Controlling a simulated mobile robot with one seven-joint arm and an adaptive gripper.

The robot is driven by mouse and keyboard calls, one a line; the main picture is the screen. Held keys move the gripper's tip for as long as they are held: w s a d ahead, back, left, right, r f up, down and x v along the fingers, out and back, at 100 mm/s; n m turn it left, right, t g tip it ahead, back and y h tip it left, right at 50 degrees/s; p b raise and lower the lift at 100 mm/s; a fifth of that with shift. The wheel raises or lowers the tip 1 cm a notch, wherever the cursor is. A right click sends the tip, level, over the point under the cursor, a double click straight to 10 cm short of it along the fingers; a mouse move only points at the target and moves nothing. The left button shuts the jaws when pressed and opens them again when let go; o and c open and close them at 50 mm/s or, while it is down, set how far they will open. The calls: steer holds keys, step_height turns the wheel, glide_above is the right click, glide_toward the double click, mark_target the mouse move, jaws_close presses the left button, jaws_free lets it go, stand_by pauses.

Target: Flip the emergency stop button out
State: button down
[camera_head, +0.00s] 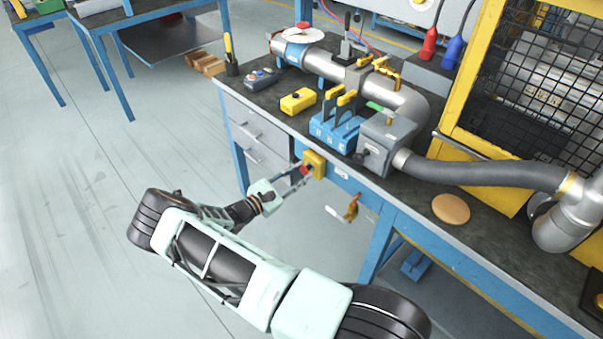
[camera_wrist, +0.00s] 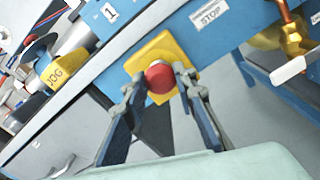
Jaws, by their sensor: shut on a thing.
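The emergency stop button is a red round knob (camera_wrist: 160,77) on a yellow housing (camera_wrist: 157,56), fixed to the blue front rail of the bench. In the head view the yellow housing (camera_head: 315,164) shows on the bench's front edge, with the red knob (camera_head: 304,171) partly hidden by my fingers. My gripper (camera_wrist: 158,84) reaches the knob from the front, with one finger on each side of it. The fingers are shut on the red knob. A white label reading STOP (camera_wrist: 210,13) is beside the housing.
Above, the bench top carries a blue switch box (camera_head: 336,131), a yellow JOG box (camera_head: 298,101), a grey box (camera_head: 386,141) and a thick hose (camera_head: 480,173). Open floor lies left.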

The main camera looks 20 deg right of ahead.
steer(key=c, duration=1.5)
jaws_free()
steer(key=shift+a, duration=0.15)
steer(key=shift+c, duration=0.2)
steer(key=shift+a, duration=0.1)
steer(key=v, duration=1.2)
steer(key=shift+r, duration=0.1)
